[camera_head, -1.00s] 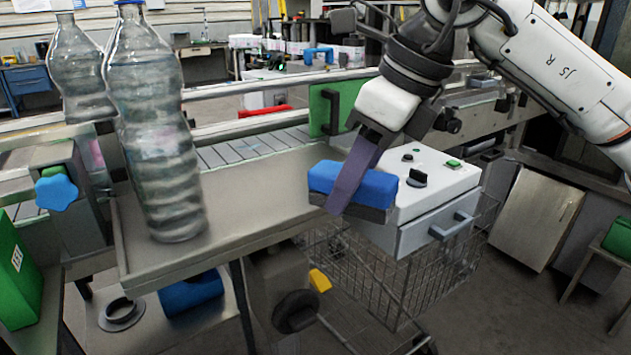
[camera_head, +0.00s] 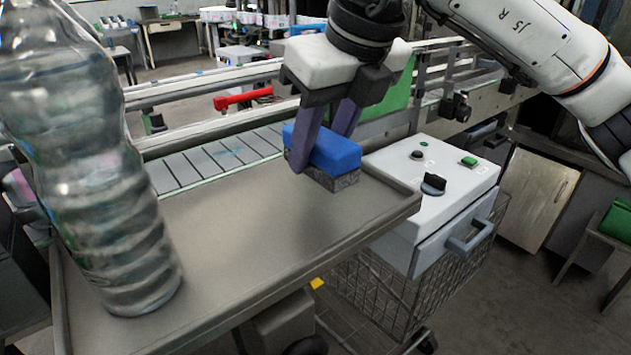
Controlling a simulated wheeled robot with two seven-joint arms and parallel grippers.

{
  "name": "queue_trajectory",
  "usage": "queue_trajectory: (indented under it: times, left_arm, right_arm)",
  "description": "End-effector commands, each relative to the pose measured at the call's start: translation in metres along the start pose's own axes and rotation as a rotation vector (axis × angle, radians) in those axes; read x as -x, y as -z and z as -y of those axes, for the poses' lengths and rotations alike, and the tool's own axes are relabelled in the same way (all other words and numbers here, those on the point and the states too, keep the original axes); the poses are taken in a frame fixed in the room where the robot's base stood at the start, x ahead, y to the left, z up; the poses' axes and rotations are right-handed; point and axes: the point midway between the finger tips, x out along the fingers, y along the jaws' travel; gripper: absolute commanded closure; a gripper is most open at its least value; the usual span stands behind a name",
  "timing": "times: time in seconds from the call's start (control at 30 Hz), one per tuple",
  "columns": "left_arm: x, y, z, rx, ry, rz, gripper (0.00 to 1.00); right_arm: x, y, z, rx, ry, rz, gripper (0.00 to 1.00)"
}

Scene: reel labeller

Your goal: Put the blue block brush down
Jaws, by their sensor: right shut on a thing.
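The blue block brush (camera_head: 328,150) has a blue top and a grey bristle underside. It is at the right end of the metal tray table (camera_head: 245,215), near the rim by the conveyor. My right gripper (camera_head: 322,145) comes from above with its two purple fingers on either side of the brush, shut on it. The bristles are at or just above the tray surface; I cannot tell if they touch. My left gripper is not in view.
A large clear plastic bottle (camera_head: 100,190) stands on the tray's left. A white control box (camera_head: 430,190) with a black knob and green button is right of the tray. The slatted conveyor (camera_head: 215,160) runs behind. The tray's middle is clear.

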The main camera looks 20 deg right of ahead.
Motion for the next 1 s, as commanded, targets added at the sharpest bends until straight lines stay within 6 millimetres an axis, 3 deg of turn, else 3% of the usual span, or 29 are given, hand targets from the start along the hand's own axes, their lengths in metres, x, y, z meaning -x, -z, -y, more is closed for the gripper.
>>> queue_trajectory:
  times: [0.17, 0.5, 0.87, 0.9, 1.0]
  left_arm:
    - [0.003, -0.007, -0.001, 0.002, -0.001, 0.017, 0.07]
    - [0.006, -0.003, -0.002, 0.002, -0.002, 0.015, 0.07]
    - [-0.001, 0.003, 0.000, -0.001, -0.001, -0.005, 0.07]
    - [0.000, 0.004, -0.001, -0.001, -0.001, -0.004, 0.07]
    - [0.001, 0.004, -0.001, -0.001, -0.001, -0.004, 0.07]
  right_arm:
    - [-0.018, 0.008, 0.000, 0.000, 0.000, 0.001, 0.94]
    - [-0.053, 0.022, 0.000, -0.001, -0.001, 0.002, 0.94]
    - [-0.058, 0.024, 0.000, 0.000, -0.001, 0.003, 0.94]
    - [-0.057, 0.024, 0.000, 0.000, -0.001, 0.002, 0.61]
    - [-0.057, 0.024, 0.000, 0.000, -0.001, 0.001, 0.46]
